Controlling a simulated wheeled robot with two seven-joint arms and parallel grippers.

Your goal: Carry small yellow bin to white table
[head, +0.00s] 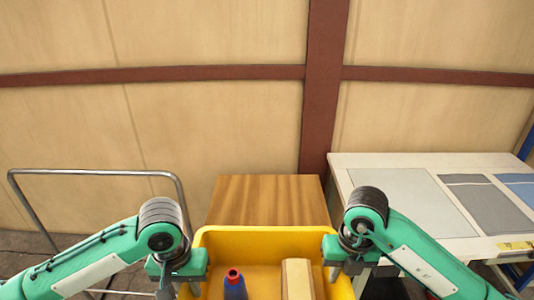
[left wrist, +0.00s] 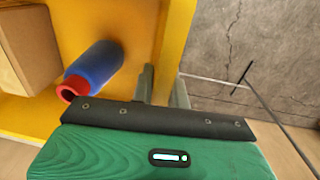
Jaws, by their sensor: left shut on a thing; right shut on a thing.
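The small yellow bin (head: 262,238) is at the bottom middle of the head view, between my two arms. A blue bottle with a red top (head: 235,283) and a tan box (head: 297,280) are inside it. My left gripper (head: 172,286) is shut on the bin's left wall; the left wrist view shows the fingers (left wrist: 163,85) on either side of the yellow wall. My right gripper (head: 350,280) is shut on the bin's right wall, its fingertips partly hidden. The white table (head: 450,170) stands at the right, apart from the bin.
A wooden surface (head: 268,197) lies just beyond the bin. Grey sheets (head: 487,205) and a blue sheet (head: 521,184) lie on the white table. A metal rail (head: 95,172) stands at the left. A panelled wall (head: 220,120) closes the back.

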